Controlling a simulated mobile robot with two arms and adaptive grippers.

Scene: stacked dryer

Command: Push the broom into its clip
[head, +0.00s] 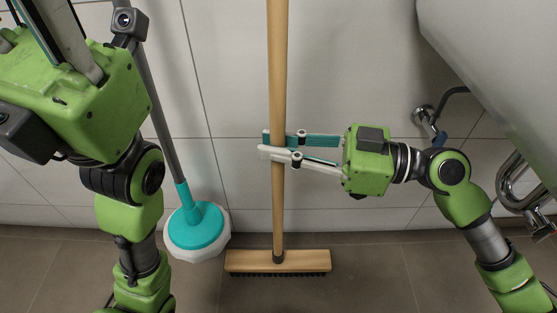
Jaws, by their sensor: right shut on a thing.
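The broom has a long wooden handle (278,60) that runs up out of the top of the head view. It stands almost upright in front of the tiled wall, with its wide wooden head (270,262) and dark bristles low at the floor. My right gripper (266,145) comes from the right and is shut on the handle, one finger on each side, well above the broom head. My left gripper (58,40) is at the top left, apart from the broom; its fingertips are cut off by the picture edge. No clip shows in this view.
A mop with a grey stick, turquoise hub (195,226) and white pad stands left of the broom. A white basin (500,70) juts in at the upper right, with a valve (423,115) and a chrome trap (515,185) below.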

